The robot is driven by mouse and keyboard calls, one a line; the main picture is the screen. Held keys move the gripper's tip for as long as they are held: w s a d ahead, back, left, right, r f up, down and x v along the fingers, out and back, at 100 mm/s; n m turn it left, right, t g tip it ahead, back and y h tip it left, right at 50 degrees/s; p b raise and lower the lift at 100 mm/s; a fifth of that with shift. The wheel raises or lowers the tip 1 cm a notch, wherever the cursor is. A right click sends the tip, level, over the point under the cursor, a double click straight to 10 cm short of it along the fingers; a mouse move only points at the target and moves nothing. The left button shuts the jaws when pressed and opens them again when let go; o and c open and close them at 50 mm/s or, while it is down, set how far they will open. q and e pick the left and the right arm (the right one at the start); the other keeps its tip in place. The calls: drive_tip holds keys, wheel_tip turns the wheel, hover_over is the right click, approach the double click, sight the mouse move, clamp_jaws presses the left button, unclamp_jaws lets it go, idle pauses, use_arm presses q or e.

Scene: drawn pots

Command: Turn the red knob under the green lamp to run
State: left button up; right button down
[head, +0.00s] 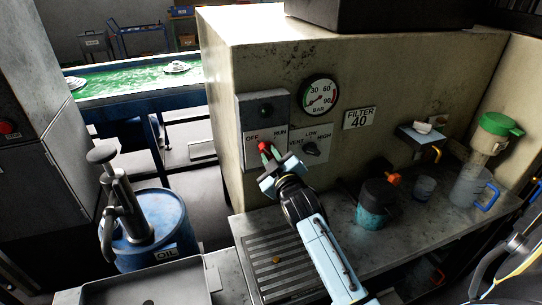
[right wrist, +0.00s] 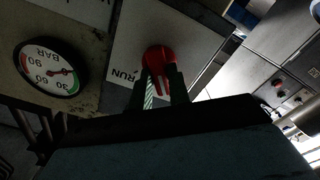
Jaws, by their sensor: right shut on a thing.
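The red knob (head: 263,147) sits on a pale plate on the machine's front, between the printed words OFF and RUN. A dark lamp with a faint green tint (head: 266,110) is above it. My right gripper (head: 268,156) reaches up from below and is shut on the knob. In the right wrist view the red knob (right wrist: 157,58) shows between the two fingertips (right wrist: 162,78), with the word RUN upside down beside it. The fingers hide part of the knob, and I cannot tell its exact setting. My left gripper is not in view.
A black VENT/LOW/HIGH knob (head: 311,148) is close on the right, below a pressure gauge (head: 319,95). A FILTER 40 sign (head: 359,118), a dark pot (head: 378,203) and a clear jug (head: 469,187) are further right. A blue oil drum (head: 164,228) with a pump stands left.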

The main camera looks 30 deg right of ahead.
drive_tip(key=m+p, duration=0.2)
drive_tip(key=m, duration=0.1)
drive_tip(key=shift+r+m, duration=0.15)
drive_tip(key=shift+m, duration=0.15)
drive_tip(key=m+p, duration=0.1)
drive_tip(key=m, duration=0.1)
drive_tip(key=m+p, duration=0.1)
drive_tip(key=m, duration=0.1)
drive_tip(key=shift+d+m+p, duration=0.2)
drive_tip(key=shift+m+p, duration=0.1)
drive_tip(key=m+p, duration=0.1)
drive_tip(key=m, duration=0.2)
drive_tip(key=shift+m, duration=0.3)
drive_tip(key=shift+d+m+p, duration=0.15)
drive_tip(key=shift+m+p, duration=0.55)
drive_tip(key=shift+m, duration=1.1)
drive_tip(key=c, duration=1.3)
unclamp_jaws()
drive_tip(key=shift+s, duration=0.1)
